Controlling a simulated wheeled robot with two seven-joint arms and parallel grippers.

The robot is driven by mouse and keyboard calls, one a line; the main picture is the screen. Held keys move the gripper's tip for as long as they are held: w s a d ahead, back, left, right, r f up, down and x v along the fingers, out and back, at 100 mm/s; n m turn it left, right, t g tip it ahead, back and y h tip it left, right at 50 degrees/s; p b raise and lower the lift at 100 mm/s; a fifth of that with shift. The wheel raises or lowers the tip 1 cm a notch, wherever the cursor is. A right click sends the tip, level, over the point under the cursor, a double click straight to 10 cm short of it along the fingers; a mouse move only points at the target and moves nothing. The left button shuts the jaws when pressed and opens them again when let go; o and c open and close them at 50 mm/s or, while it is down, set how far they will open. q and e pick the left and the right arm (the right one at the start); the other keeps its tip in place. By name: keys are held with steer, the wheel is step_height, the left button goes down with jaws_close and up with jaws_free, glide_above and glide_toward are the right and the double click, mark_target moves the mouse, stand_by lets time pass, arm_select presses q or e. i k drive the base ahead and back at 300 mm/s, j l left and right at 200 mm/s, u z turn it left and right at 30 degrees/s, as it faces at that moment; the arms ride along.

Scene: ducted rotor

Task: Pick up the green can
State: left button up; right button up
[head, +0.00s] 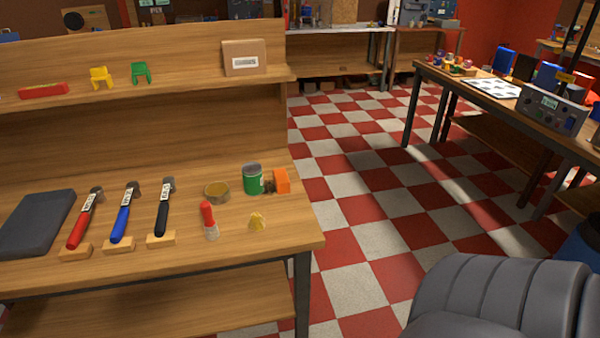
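The green can (253,181) stands upright on the wooden workbench (200,256) at the left, near the bench's right end. Its top rim is grey metal and its side is green with a pale mark. It touches or nearly touches a small brown item on its right. Neither of my grippers shows in the head view, so nothing is seen holding the can. A dark grey ribbed part fills the lower right corner and appears to be part of my own body.
Several hammers rest on wooden blocks further left. A shelf (190,82) overhangs behind. The checkered floor (365,215) right of the bench is clear.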

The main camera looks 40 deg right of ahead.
mark_target(252, 171)
steer(key=z, duration=1.05)
